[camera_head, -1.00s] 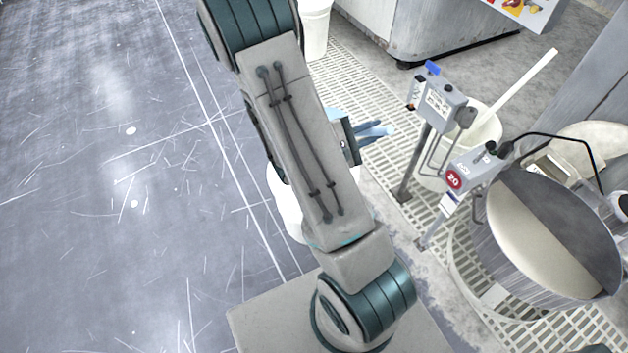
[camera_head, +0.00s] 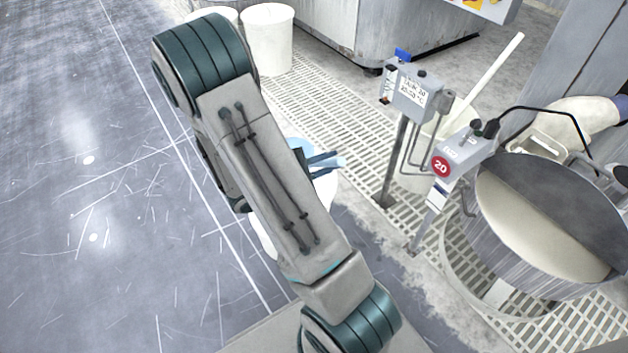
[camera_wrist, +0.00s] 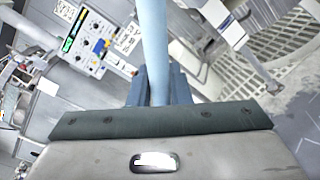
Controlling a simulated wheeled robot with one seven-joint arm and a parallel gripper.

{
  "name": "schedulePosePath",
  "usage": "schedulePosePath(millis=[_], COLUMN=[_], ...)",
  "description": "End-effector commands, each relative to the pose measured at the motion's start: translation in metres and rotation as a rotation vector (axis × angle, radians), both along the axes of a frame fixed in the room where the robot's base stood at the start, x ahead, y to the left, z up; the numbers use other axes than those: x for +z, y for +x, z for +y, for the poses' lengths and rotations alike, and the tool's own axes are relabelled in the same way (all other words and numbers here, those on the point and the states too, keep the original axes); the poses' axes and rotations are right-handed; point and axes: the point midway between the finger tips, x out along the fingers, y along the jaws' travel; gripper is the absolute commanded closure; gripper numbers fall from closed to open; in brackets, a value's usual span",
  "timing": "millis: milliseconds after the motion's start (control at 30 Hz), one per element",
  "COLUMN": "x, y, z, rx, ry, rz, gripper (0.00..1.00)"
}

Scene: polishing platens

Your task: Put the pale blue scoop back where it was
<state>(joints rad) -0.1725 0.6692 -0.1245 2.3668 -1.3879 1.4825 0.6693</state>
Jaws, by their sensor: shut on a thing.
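My gripper (camera_wrist: 152,88) is shut on the pale blue scoop (camera_wrist: 153,35), whose long handle runs up out of the wrist view's top edge. In the head view my gripper (camera_head: 322,160) shows only in part behind my arm, over the grated floor strip. A bit of the pale blue scoop (camera_head: 301,146) shows there beside the fingers. The rest of the scoop is hidden by my arm. A white tub below is partly covered by my arm, and I cannot tell whether the scoop touches it.
A white bucket (camera_head: 268,40) stands at the back. The dark floor at left is open.

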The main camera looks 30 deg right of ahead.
Motion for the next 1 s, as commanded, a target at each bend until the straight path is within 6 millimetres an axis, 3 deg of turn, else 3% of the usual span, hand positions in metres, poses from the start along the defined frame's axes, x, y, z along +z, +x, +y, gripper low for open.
schedulePosePath(millis=[33, 200, 367, 600, 967, 1000], x=[-0.009, -0.017, -0.027, -0.059, -0.061, -0.060], y=[0.007, 0.020, 0.021, 0.021, 0.021, 0.021], z=[0.006, 0.018, 0.020, 0.020, 0.020, 0.020], rx=[0.001, -0.001, -0.001, -0.001, 0.000, 0.000], ry=[0.000, -0.001, -0.001, -0.001, -0.002, 0.000], rz=[-0.003, -0.002, 0.000, 0.000, -0.001, 0.000], gripper=[1.00, 1.00, 1.00, 1.00, 1.00, 0.74])
